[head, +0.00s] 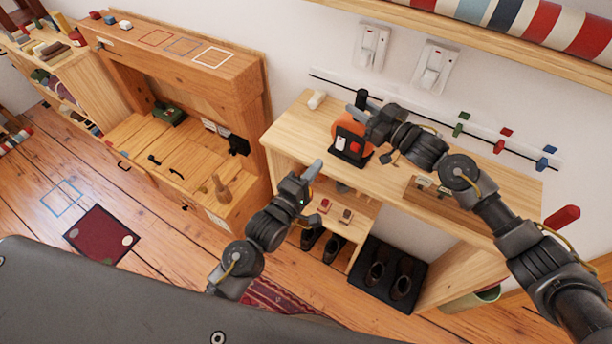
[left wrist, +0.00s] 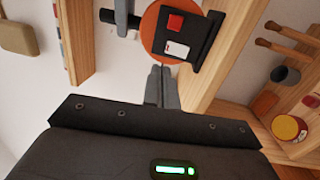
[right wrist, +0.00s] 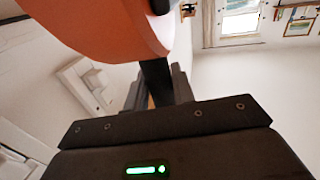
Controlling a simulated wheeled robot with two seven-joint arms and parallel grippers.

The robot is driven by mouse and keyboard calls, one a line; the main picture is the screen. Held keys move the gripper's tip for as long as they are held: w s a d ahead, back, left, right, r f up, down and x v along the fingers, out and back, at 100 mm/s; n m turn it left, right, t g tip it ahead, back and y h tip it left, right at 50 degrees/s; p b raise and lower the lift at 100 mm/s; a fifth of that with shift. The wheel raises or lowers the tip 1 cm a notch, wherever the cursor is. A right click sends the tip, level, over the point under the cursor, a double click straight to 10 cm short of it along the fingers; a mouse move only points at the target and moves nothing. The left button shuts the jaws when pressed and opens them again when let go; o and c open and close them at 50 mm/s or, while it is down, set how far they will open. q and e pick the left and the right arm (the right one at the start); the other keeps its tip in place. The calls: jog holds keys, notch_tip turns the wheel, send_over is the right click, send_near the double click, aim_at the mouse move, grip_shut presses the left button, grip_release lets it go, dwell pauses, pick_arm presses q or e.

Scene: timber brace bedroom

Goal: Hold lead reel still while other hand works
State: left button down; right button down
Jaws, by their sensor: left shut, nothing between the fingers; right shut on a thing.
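The lead reel (head: 345,127) is an orange disc on a black stand, on top of the pale wooden bench. Its black front plate carries a red button and a white switch. It also shows at the top of the left wrist view (left wrist: 153,30), and its orange disc is close in the right wrist view (right wrist: 100,25). My right gripper (head: 358,112) is shut on a black bar-like part (right wrist: 156,82) beside the disc; the exact part is partly hidden by the fingers. My left gripper (head: 316,167) is shut and empty, its tips (left wrist: 161,70) in front of the reel's plate, apparently apart from it.
A white roll (head: 317,99) lies on the bench left of the reel. A rail with coloured clips (head: 500,143) runs along the wall behind. Shoes (head: 376,273) stand on a black mat below. A wooden desk (head: 165,150) stands at the left.

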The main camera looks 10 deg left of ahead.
jog(key=shift+f, duration=0.1)
pick_arm(q)
jog(key=v, duration=0.3)
jog(key=shift+s+r, duration=0.25)
jog(key=shift+r, duration=0.1)
pick_arm(e)
jog(key=c, duration=1.1)
grip_release()
jog(key=shift+d, duration=0.1)
jog(key=v, duration=1.2)
